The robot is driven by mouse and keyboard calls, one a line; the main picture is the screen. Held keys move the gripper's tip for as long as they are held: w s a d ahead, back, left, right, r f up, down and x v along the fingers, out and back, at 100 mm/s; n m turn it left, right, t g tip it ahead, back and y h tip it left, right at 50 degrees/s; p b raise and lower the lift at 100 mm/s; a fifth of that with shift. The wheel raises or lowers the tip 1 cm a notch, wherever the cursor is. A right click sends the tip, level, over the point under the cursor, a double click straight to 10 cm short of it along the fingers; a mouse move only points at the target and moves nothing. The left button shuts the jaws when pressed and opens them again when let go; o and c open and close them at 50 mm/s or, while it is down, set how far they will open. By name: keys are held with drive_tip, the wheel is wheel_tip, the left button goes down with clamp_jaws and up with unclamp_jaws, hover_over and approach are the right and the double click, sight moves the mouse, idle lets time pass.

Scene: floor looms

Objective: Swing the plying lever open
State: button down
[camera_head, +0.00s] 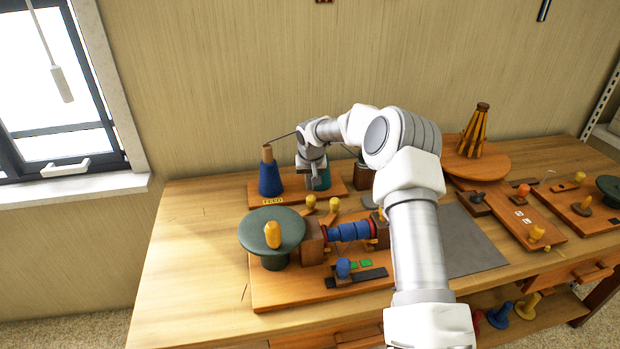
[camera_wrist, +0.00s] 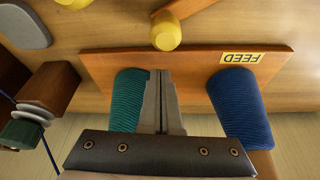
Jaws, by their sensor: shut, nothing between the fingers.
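My gripper (camera_head: 312,172) points down over the back of the bench, in front of the teal cone (camera_head: 323,180). In the wrist view its two fingers (camera_wrist: 163,75) are together and empty, beside the teal cone (camera_wrist: 127,98) and apart from the blue cone (camera_wrist: 238,105). No lever is labelled as the plying lever. A wooden arm with a yellow knob (camera_wrist: 167,32) lies past the fingertips, in front of the FEED board (camera_wrist: 195,62). In the head view two yellow knobs (camera_head: 310,202) (camera_head: 334,204) stand behind the blue bobbin; a blue knob (camera_head: 343,267) sits near a dark strip with green patches.
A dark green wheel with a yellow handle (camera_head: 272,236) stands at the left front. The blue bobbin (camera_head: 348,231) lies between wooden blocks. My arm hides part of the bench middle. A grey mat (camera_head: 468,240) and more boards are to the right. The bench's left end is clear.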

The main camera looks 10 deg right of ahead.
sight(314, 196)
drive_tip(key=shift+s+a+f, duration=0.1)
drive_tip(key=shift+s+a, duration=0.1)
drive_tip(key=shift+s, duration=1.1)
drive_tip(key=shift+s+d+m+b, duration=0.2)
drive_tip(key=shift+s+m+b, duration=0.1)
drive_tip(key=shift+m+b, duration=0.4)
drive_tip(key=shift+s+d+f+m+h+b, duration=0.1)
drive_tip(key=shift+s+d+m+h+b, duration=0.35)
drive_tip(key=shift+m+b, duration=0.55)
drive_tip(key=shift+s+d+m+g+h+b, duration=0.2)
drive_tip(key=shift+s+m+g+h+b, duration=0.2)
drive_tip(key=shift+s+m+b, duration=0.7)
drive_tip(key=shift+w, duration=0.15)
drive_tip(key=shift+w, duration=0.1)
drive_tip(key=shift+w+a+r+p, duration=0.25)
drive_tip(key=shift+w+a+p, duration=0.1)
drive_tip(key=shift+w+a, duration=0.2)
